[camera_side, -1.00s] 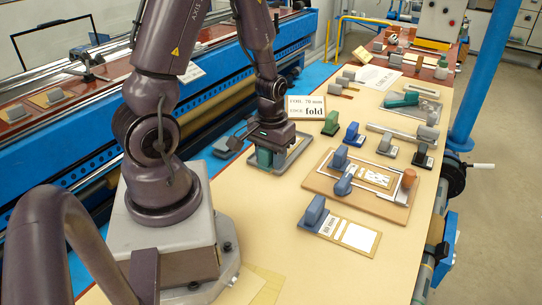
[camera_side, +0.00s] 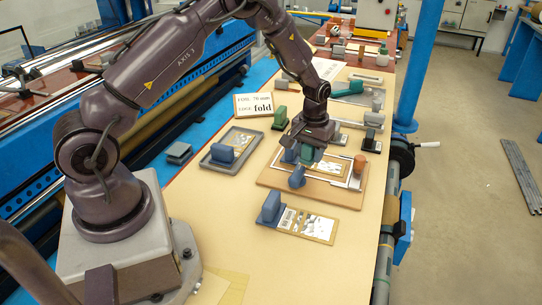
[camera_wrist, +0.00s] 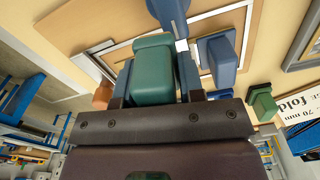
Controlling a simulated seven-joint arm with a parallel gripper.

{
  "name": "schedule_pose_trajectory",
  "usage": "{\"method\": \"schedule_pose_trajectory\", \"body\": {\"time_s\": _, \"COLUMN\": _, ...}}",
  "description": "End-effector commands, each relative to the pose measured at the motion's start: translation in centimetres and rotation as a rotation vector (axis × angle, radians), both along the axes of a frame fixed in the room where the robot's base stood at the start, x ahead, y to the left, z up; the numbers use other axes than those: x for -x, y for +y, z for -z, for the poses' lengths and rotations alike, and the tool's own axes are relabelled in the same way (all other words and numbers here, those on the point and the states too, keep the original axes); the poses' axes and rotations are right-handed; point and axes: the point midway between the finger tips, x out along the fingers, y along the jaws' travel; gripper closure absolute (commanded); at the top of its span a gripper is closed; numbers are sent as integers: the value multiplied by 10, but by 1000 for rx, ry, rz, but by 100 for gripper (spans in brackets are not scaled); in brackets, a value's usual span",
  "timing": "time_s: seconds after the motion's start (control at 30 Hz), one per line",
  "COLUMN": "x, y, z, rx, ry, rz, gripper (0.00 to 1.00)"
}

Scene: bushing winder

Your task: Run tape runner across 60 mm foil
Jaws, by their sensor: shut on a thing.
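My gripper (camera_side: 308,150) is shut on a green block-shaped tool (camera_wrist: 153,72), seen close up in the wrist view. In the side view this green tool (camera_side: 307,154) is over the wooden board (camera_side: 270,180), and I cannot tell whether it touches. A pale patterned foil piece (camera_side: 327,169) lies on the board, partly hidden by the gripper. Two blue handled blocks stand near it, one behind (camera_side: 290,155) and one in front (camera_side: 297,178). A sign (camera_side: 254,105) reads 70 mm and fold.
An orange cylinder (camera_side: 360,165) stands at the board's right end. A grey tray (camera_side: 213,163) with a blue block (camera_side: 221,154) is to the left. A card with a blue block (camera_side: 271,206) lies in front.

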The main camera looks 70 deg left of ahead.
Motion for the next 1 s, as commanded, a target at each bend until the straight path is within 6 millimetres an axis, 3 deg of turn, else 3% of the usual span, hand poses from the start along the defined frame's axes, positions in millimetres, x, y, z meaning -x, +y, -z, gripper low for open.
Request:
{"method": "schedule_pose_trajectory", "body": {"time_s": 0.1, "x": -34, "y": -6, "z": -7, "rx": 1, "ry": -10, "rz": -21, "gripper": 83}}
{"method": "schedule_pose_trajectory", "body": {"time_s": 0.3, "x": -63, "y": -6, "z": -29, "rx": 5, "ry": -23, "rz": -85, "gripper": 83}}
{"method": "schedule_pose_trajectory", "body": {"time_s": 0.57, "x": -59, "y": -7, "z": -26, "rx": 15, "ry": 11, "rz": -132, "gripper": 83}}
{"method": "schedule_pose_trajectory", "body": {"time_s": 1.0, "x": -59, "y": -7, "z": 12, "rx": 14, "ry": 10, "rz": -131, "gripper": 83}}
